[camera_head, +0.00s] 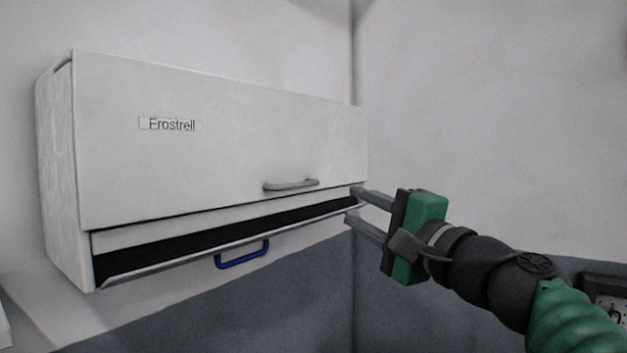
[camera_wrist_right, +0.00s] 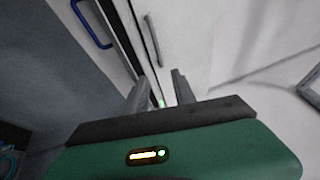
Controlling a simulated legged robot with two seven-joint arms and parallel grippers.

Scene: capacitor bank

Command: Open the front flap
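The front flap (camera_head: 215,150) is the large white panel of a wall-mounted unit, marked "Frostrell". It looks shut, and a grey bar handle (camera_head: 291,185) sits near its lower edge. The flap (camera_wrist_right: 178,40) and its handle (camera_wrist_right: 152,42) also show in the right wrist view. My right gripper (camera_head: 351,204) is open and empty, its two fingers apart at the unit's lower right end, to the right of the handle. In the right wrist view, its fingers (camera_wrist_right: 160,85) point towards the unit. I cannot tell whether they touch it. My left gripper is out of view.
Below the flap runs a dark slot (camera_head: 190,248) with a white lower lip. A blue handle (camera_head: 242,255) hangs under it and also shows in the wrist view (camera_wrist_right: 91,25). The wall (camera_head: 480,120) to the right is bare. A dark-framed object (camera_head: 606,290) is at the right edge.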

